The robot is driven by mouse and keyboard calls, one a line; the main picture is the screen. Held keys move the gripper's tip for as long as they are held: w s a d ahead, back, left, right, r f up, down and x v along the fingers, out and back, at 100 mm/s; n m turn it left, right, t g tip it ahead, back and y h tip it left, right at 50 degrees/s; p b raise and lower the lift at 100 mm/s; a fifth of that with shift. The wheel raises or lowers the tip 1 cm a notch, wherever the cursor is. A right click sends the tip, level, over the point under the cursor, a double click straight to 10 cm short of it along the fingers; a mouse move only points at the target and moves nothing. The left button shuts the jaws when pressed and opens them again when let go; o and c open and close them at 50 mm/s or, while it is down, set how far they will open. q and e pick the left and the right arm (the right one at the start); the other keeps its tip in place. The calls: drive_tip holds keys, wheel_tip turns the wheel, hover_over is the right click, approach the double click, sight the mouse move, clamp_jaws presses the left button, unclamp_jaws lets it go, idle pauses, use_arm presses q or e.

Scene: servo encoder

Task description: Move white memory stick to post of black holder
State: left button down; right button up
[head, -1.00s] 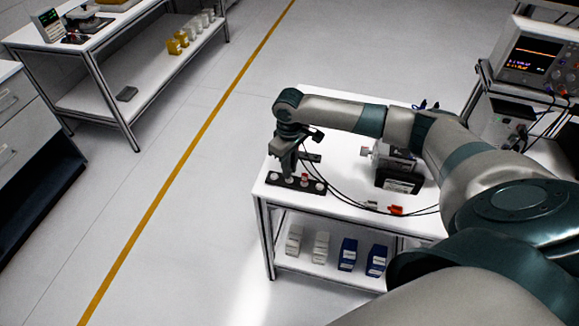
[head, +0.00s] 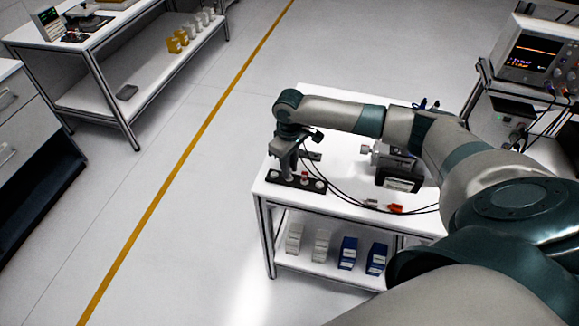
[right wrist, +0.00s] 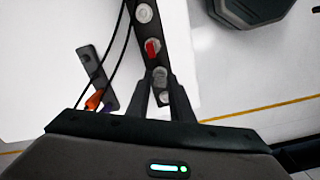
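The black holder (head: 311,187) is a strip near the table's left front corner. In the right wrist view its strip (right wrist: 139,31) carries a white round post (right wrist: 144,13), a red piece (right wrist: 152,47) and a pale grey-white piece (right wrist: 160,77). My right gripper (head: 286,176) points down over the strip. In the right wrist view its fingertips (right wrist: 161,79) stand either side of the pale piece. I cannot tell whether they grip it, or whether it is the white memory stick. Another pale round post (right wrist: 165,98) shows between the fingers. My left gripper is not in view.
A second black strip (head: 310,156) lies behind the holder. A grey and black device (head: 398,181) stands to the right, near my right arm.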

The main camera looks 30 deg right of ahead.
drive_tip(key=shift+o, duration=1.3)
drive_tip(key=shift+r+b, duration=0.4)
drive_tip(key=shift+r, duration=0.45)
wheel_tip(320, 180, up, 16)
drive_tip(key=b, duration=0.4)
drive_tip(key=shift+f, duration=0.15)
